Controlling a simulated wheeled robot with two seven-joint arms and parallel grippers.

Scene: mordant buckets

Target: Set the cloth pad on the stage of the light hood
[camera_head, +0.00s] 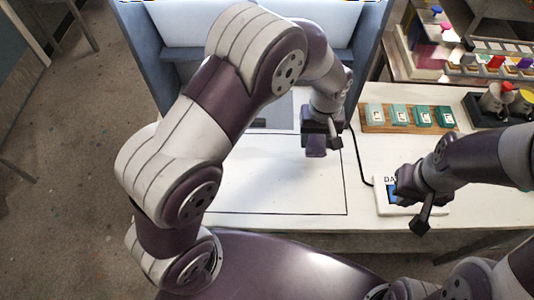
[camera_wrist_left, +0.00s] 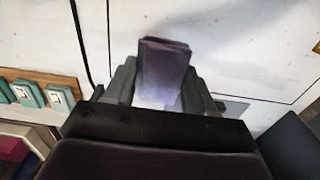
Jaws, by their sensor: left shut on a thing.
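The cloth pad (camera_wrist_left: 163,68) is a purple block between the fingers of my left gripper (camera_wrist_left: 160,95) in the left wrist view. In the head view, the pad (camera_head: 316,153) hangs below my left gripper (camera_head: 322,132), over the white table near the hood's front. The light hood (camera_head: 369,55) is a blue-grey box with a pale interior at the back. A grey panel, seemingly its stage (camera_head: 283,113), lies at its front, partly hidden by my left arm. My right gripper (camera_head: 415,196) is at the right over a white card; its finger opening is unclear.
A wooden rack with several teal swatches (camera_head: 410,117) stands right of the hood. The lettered white card (camera_head: 436,208) lies under my right gripper. Pots (camera_head: 497,98) stand at the far right. The outlined white table area (camera_head: 290,185) is clear in front.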

